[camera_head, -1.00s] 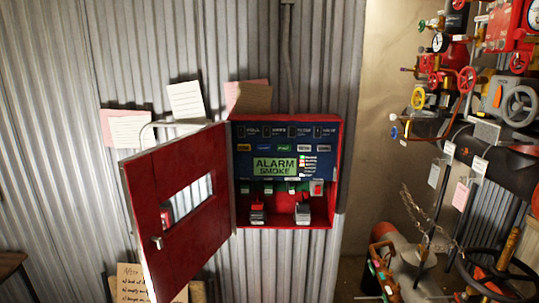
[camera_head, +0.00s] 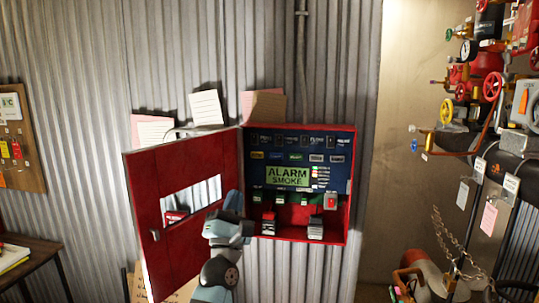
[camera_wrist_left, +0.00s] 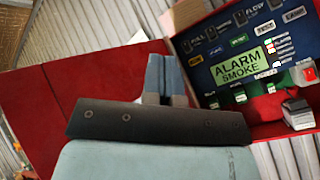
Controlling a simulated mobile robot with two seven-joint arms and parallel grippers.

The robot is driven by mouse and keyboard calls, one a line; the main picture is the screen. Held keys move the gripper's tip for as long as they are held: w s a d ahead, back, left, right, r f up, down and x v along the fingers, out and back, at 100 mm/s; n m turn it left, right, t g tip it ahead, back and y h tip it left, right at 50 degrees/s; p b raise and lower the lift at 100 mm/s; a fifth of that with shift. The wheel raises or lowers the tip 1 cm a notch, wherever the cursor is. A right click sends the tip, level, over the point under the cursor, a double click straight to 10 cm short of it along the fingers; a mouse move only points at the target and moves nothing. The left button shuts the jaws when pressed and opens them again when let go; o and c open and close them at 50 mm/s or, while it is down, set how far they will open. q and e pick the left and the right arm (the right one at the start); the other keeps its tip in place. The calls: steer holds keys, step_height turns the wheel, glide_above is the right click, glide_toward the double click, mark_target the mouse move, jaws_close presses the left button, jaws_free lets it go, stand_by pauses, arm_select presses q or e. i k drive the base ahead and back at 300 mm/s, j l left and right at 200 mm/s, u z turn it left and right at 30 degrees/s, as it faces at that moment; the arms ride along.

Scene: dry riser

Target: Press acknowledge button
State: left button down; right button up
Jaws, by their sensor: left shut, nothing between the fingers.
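The alarm panel (camera_head: 333,172) is dark blue in an open red wall cabinet (camera_head: 351,190), with a lit green display (camera_head: 288,176) reading ALARM SMOKE. A row of small coloured buttons, including a green one (camera_head: 298,157), sits above the display. Their labels are too small for me to tell which is acknowledge. My left gripper (camera_head: 233,201) is shut and empty, in front of the cabinet's lower left edge, beside the open door. In the left wrist view its closed fingers (camera_wrist_left: 166,76) point up, left of the display (camera_wrist_left: 240,66). My right gripper is not in view.
The red cabinet door (camera_head: 175,215) stands open to the left, close to my left arm. Paper notes (camera_head: 206,107) stick up above the cabinet. Red valves and pipes (camera_head: 480,65) are at the right. A wooden table (camera_head: 35,253) is at the lower left.

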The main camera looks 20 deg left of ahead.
mark_target(254, 154)
steer(key=i+j, duration=0.15)
steer(key=i, duration=0.3)
steer(key=i+j, duration=0.2)
steer(key=i, duration=0.25)
